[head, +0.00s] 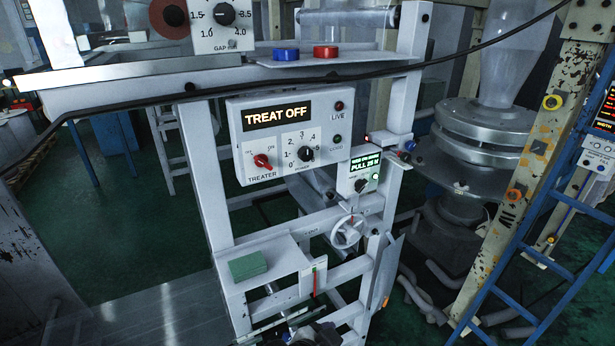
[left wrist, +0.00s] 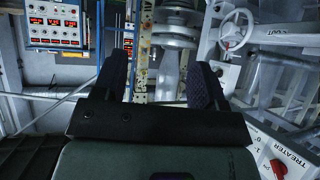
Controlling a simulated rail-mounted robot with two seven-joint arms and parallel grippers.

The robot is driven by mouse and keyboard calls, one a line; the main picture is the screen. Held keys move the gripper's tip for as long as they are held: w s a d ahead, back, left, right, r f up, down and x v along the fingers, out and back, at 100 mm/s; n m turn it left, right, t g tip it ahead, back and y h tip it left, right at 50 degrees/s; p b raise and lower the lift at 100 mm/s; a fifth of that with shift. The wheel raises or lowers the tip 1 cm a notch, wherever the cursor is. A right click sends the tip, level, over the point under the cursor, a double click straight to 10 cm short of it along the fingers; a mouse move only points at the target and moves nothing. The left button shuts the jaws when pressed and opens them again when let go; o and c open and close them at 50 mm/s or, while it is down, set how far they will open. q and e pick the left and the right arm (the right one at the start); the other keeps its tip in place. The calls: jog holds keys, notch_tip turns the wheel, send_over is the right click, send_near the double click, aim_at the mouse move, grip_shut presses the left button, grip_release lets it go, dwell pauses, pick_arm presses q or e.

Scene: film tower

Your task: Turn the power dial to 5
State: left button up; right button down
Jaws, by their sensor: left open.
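The power dial (head: 306,154) is a small black knob with a scale numbered up to 5 around it, on the white treater panel (head: 288,184) in the head view. The display (head: 277,115) above reads TREAT OFF. In the left wrist view my left gripper (left wrist: 163,75) is open with nothing between its dark fingers. The red treater switch (left wrist: 278,168) shows at the lower right there, off to the side of the fingers; the power dial is not visible. My right gripper is not in view.
A dark cable (head: 200,97) crosses in front of the frame. Below are a handwheel (head: 347,232) and a green block (head: 248,266). A blue ladder (head: 520,215) stands at right.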

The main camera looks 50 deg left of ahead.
aim_at(307, 156)
pick_arm(q)
jog(key=w+a+r+n+t+y+b, duration=0.25)
jog(key=w+r, duration=0.45)
jog(key=r, duration=0.4)
jog(key=w+a+r+n+t+y+b, duration=0.2)
jog(key=w+a+r+n+y+b, duration=0.15)
jog(key=w+r, duration=0.5)
jog(key=w+a+r+n+g+y, duration=0.1)
jog(key=a+n+g+y, duration=0.2)
jog(key=a, duration=0.4)
jog(key=w+a+r+n+g+y+p, duration=0.1)
jog(key=a+n+g+y, duration=0.2)
jog(key=a, duration=0.4)
jog(key=w+a+r+n+g+y+p, duration=0.1)
jog(key=a+n+g+y, duration=0.2)
jog(key=a, duration=0.4)
jog(key=shift+w+n+g+y, duration=0.2)
jog(key=shift+g+y, duration=0.2)
jog(key=shift+y, duration=0.3)
jog(key=shift+w+n+g+y, duration=0.2)
jog(key=shift+g+y, duration=0.15)
jog(key=shift+y, duration=0.35)
jog(key=shift+p+x, duration=0.3)
jog(key=shift+x, duration=0.65)
jog(key=shift+f, duration=0.15)
jog(key=shift+c, duration=0.3)
